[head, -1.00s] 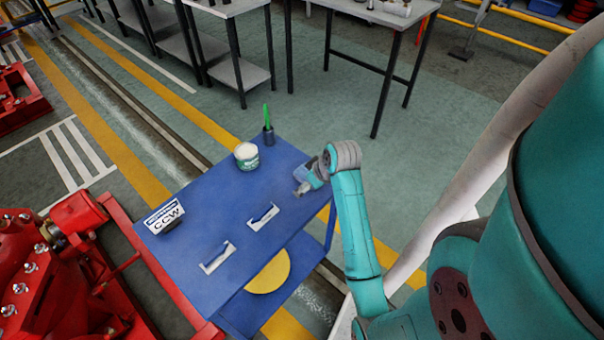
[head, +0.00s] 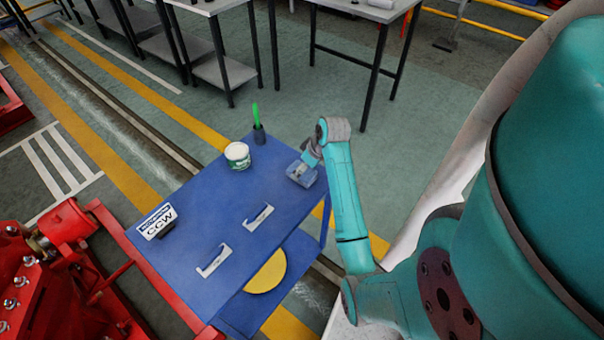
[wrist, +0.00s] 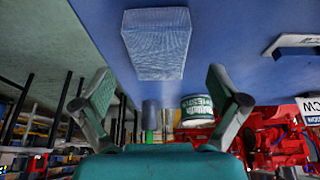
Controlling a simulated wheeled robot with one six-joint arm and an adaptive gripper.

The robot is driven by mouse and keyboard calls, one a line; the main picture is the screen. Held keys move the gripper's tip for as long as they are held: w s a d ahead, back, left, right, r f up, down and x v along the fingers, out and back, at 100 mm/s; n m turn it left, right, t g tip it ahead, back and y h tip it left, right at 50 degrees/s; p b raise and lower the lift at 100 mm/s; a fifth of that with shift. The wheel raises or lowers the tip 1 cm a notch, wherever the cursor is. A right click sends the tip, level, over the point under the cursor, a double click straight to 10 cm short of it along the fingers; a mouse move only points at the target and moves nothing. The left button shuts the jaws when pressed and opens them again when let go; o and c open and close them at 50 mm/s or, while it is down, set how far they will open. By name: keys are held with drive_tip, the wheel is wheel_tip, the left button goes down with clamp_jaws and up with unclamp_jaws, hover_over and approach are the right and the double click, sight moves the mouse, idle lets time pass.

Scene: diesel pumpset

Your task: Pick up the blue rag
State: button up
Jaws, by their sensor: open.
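The blue rag (head: 300,174) is a folded, light blue block of cloth. It lies on the darker blue tabletop (head: 195,205), near its right edge. In the wrist view the rag (wrist: 157,43) is at the top centre, beyond my fingertips and in line with the gap between them. My gripper (wrist: 160,78) is open, its two fingers spread wide with nothing between them. In the head view my gripper (head: 310,156) is small, at the far side of the rag, with its fingers hard to make out.
On the tabletop are a white and green tub (head: 237,156), a dark holder with a green-handled tool (head: 258,130), a CCW sign (head: 159,221) and two pale brackets (head: 258,217) (head: 214,260). Red machinery (head: 60,270) stands at the left. A yellow disc (head: 266,272) is on the lower shelf.

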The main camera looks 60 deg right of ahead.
drive_tip(key=shift+x, duration=1.95)
drive_tip(key=shift+d+f, duration=0.15)
drive_tip(key=shift+f, duration=0.1)
drive_tip(key=c, duration=1.2)
